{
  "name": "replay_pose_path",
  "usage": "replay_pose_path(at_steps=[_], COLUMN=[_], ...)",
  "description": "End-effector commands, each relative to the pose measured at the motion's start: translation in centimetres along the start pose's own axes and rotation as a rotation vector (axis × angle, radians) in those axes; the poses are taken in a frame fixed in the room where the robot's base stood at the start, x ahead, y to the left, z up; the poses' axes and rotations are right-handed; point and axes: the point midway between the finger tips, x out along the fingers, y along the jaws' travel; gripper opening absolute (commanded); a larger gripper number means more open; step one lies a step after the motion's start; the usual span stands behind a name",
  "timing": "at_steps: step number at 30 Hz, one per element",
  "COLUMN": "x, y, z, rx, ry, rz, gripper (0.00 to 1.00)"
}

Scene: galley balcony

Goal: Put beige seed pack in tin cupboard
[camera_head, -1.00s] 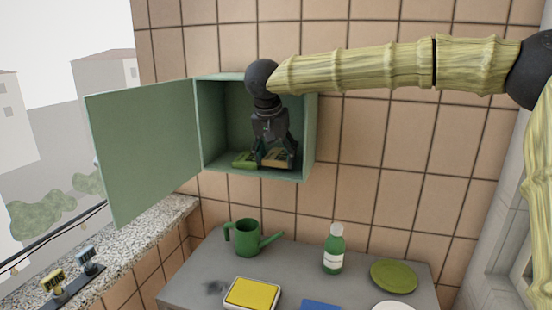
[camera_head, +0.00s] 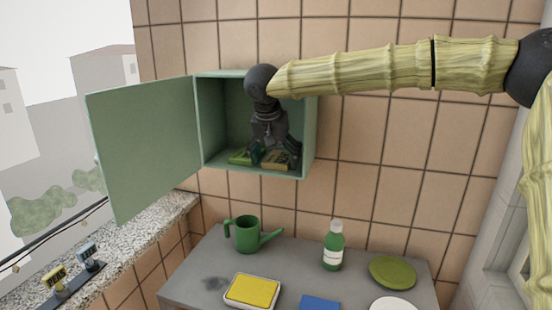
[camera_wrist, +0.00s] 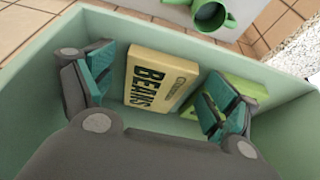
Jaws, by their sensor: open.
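The beige seed pack (camera_wrist: 160,80), printed "BEANS", lies on the floor of the green tin cupboard (camera_head: 311,125). It also shows in the head view (camera_head: 277,160), partly behind my gripper. My gripper (camera_head: 274,162) is inside the cupboard, open, with its teal-padded fingers apart on either side of the pack. In the wrist view there is a gap between the pack and the left finger; the right finger is near its right side. The cupboard door (camera_head: 147,147) stands wide open to the left.
A green pack (camera_wrist: 238,88) lies in the cupboard right beside the beige one in the wrist view. Below, the grey table (camera_head: 210,262) holds a green watering can (camera_head: 247,235), a green bottle (camera_head: 333,248), a yellow sponge in a dish (camera_head: 252,291) and a green plate (camera_head: 392,272).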

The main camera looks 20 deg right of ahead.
Motion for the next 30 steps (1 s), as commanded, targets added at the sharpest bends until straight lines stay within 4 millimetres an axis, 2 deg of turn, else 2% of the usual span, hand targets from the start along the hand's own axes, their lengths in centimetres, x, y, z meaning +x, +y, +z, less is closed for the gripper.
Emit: replay_pose_path(at_steps=[5,16,21,30], x=[-1.4,-6.5,-7.5,-7.6], y=[-0.1,-0.1,0.0,0.0], z=[-0.1,-0.1,-0.1,-0.1], rx=[0.0,0.001,0.0,0.0], ry=[0.002,0.002,0.001,0.001], rz=[-0.002,-0.001,0.0,0.0], gripper=[0.88,0.88,0.88,0.88])
